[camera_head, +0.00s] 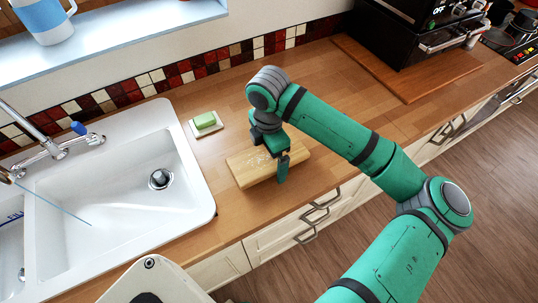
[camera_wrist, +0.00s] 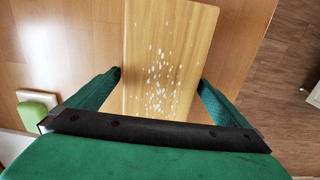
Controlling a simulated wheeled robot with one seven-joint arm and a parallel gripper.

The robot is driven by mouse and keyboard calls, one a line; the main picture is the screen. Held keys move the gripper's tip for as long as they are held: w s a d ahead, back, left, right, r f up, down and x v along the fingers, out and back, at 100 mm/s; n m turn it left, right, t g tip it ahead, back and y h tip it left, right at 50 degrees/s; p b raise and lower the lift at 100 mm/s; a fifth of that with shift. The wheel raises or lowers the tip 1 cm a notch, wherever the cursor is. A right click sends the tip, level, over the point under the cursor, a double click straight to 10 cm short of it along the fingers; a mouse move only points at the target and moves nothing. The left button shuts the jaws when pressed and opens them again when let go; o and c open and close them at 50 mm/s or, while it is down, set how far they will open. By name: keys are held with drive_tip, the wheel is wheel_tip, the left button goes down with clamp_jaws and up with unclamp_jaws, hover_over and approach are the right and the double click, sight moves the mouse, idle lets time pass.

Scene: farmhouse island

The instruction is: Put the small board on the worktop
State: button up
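The small board (camera_head: 243,170) is a pale wooden slab with white specks on its top. In the head view it is over the worktop (camera_head: 225,105), right of the sink; I cannot tell whether it touches the worktop or is slightly above it. My gripper (camera_head: 277,165) points down at the board, one finger in front of its near long side. The board's near end is hidden behind the gripper body.
A green sponge (camera_head: 205,120) on a white dish sits left of the board. The white sink (camera_head: 120,190) is further left. A large wooden board (camera_head: 420,80) and a black appliance (camera_head: 410,30) are at the back right. The worktop between is clear.

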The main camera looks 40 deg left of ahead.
sight(269, 156)
wheel_tip(269, 156, up, 12)
drive_tip(key=shift+r, duration=0.2)
idle(0.5)
idle(0.5)
